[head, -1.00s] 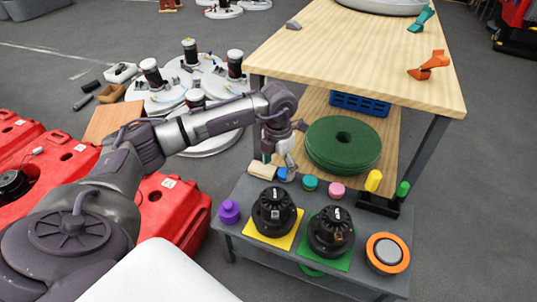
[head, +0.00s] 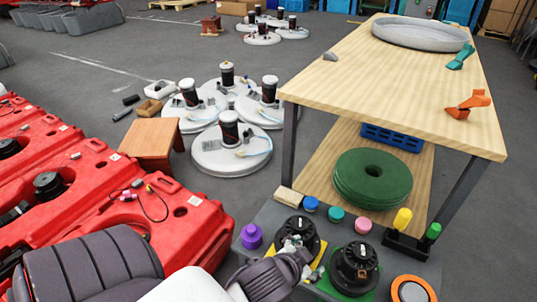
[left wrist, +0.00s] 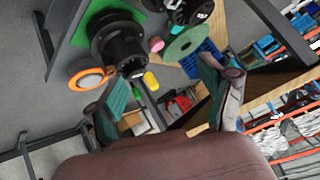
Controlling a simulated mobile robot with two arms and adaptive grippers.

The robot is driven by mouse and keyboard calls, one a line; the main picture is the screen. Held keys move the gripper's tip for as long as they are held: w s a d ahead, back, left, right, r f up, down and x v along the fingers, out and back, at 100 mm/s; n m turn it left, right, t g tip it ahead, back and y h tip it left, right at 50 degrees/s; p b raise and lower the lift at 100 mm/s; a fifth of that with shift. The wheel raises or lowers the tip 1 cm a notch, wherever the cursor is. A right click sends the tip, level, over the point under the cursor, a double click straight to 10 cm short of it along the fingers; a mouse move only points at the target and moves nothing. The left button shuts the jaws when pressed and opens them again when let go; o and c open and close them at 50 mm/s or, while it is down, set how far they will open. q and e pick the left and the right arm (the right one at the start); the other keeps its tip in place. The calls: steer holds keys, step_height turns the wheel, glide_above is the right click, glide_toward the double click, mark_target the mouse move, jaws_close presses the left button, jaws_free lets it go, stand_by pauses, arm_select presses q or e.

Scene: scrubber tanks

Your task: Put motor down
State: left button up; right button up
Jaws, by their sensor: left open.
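Two black motors stand upright on the low grey bench. One motor (head: 297,229) sits on a yellow square (head: 322,252), partly hidden by my left gripper. The other motor (head: 355,266) sits on a green square (head: 322,282) to its right; that motor also shows in the left wrist view (left wrist: 119,42), on the green square (left wrist: 97,27). My left gripper (head: 300,254) is in front of the yellow-square motor in the head view. In the left wrist view its two fingers (left wrist: 160,75) are spread with nothing between them. My right gripper is not in view.
The bench also holds a purple knob (head: 251,236), coloured caps and an orange-rimmed disc (head: 412,290). Green pads (head: 372,180) lie on the wooden table's lower shelf behind. Red scrubber tanks (head: 170,215) stand at left, with white round units (head: 232,150) beyond.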

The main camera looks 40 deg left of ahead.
arm_select(q)
steer(key=s+f+g, duration=0.2)
steer(key=s+g, duration=0.1)
steer(key=s, duration=0.4)
steer(key=s+d+f+n+g+h, duration=0.1)
steer(key=s+f+g, duration=0.2)
steer(key=s, duration=0.4)
steer(key=shift+f, duration=0.25)
steer(key=shift+w, duration=0.15)
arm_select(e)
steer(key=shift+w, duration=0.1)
